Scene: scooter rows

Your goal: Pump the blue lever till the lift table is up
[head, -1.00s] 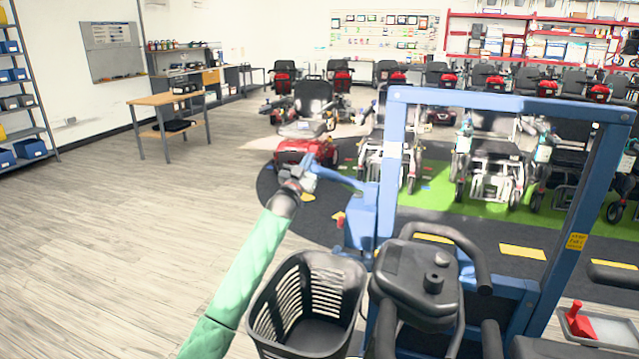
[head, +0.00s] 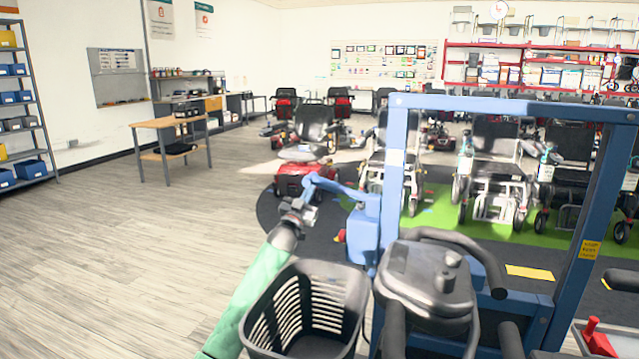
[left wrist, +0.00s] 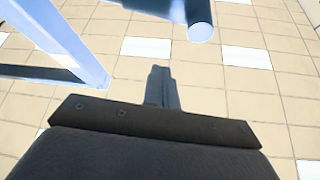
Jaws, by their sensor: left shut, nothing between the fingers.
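The blue lever (head: 335,187) sticks out to the left from a blue box (head: 364,236) on the left post of a blue frame (head: 396,150). My left gripper (head: 300,206) is shut and empty, pointing up just below the lever's free end. In the left wrist view its closed fingers (left wrist: 162,88) show against the tiled ceiling. A dark bar with a pale blue round end (left wrist: 200,32), probably the lever, shows above them, with a gap in the picture. I cannot make out the lift table's top for certain. My right gripper is not in view.
A black basket (head: 312,310) and the scooter's dark tiller (head: 430,280) stand close in front, right of my left forearm. A wooden workbench (head: 165,122) is back left. Parked scooters and wheelchairs (head: 497,165) line the back. The floor at left is clear.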

